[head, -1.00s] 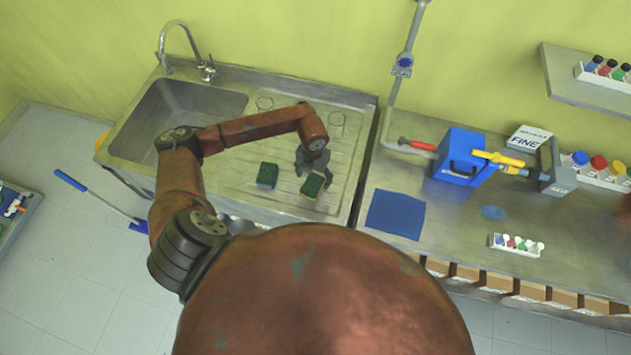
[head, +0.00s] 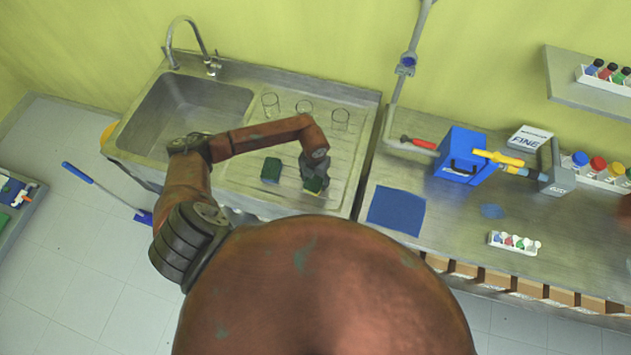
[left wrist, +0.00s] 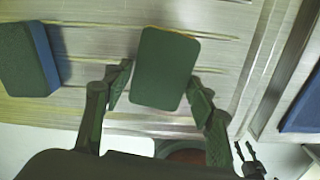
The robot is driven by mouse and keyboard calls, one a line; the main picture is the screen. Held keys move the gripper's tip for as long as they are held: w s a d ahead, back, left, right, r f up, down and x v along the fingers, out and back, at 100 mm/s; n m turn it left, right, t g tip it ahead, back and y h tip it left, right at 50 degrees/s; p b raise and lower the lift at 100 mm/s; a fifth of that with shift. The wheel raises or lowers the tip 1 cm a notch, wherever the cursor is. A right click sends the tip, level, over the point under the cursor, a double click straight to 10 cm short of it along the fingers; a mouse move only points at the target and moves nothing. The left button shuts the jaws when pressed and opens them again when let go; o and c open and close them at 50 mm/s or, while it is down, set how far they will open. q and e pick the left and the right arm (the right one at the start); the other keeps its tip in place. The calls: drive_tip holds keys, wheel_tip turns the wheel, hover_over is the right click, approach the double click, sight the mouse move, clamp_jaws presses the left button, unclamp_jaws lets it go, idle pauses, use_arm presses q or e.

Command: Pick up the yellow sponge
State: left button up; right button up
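A sponge with a green top and a yellowish lower edge (head: 313,187) lies on the steel drainboard. My left gripper (head: 316,172) is over this sponge in the head view. In the left wrist view the left gripper (left wrist: 160,88) is open, with a finger on each side of the sponge and small gaps visible. A second sponge, green on top with a blue side (head: 271,170), lies to the left.
The sink basin (head: 190,110) is at the left of the drainboard. Several clear glass beakers (head: 341,119) stand behind the sponges. A blue mat (head: 396,211) and a blue case (head: 462,155) are on the right-hand counter.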

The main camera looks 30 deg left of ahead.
sight(316, 182)
use_arm(q)
drive_tip(key=c, duration=0.3)
drive_tip(key=shift+r+b, duration=0.3)
drive_tip(key=shift+r, duration=0.1)
drive_tip(key=r, duration=0.1)
drive_tip(key=r+b, duration=0.1)
drive_tip(key=shift+d+r, duration=0.2)
drive_tip(key=shift+r, duration=0.1)
drive_tip(key=s+d+r+b, duration=0.1)
drive_tip(key=s+d+r, duration=0.1)
drive_tip(key=d+r, duration=0.1)
drive_tip(key=s+d+r+b, duration=0.2)
drive_tip(key=d+r, duration=0.1)
drive_tip(key=d, duration=0.2)
drive_tip(key=s+d+r+b, duration=0.1)
drive_tip(key=s+d+r, duration=0.1)
drive_tip(key=d+r, duration=0.1)
drive_tip(key=shift+s+d+r+b, duration=0.3)
drive_tip(key=shift+s+d, duration=0.05)
drive_tip(key=shift+d, duration=0.1)
use_arm(e)
wheel_tip(316, 182, down, 6)
drive_tip(key=shift+f, duration=0.15)
use_arm(q)
drive_tip(key=shift+o, duration=0.4)
use_arm(e)
drive_tip(key=shift+s, duration=0.1)
use_arm(q)
drive_tip(key=c, duration=0.4)
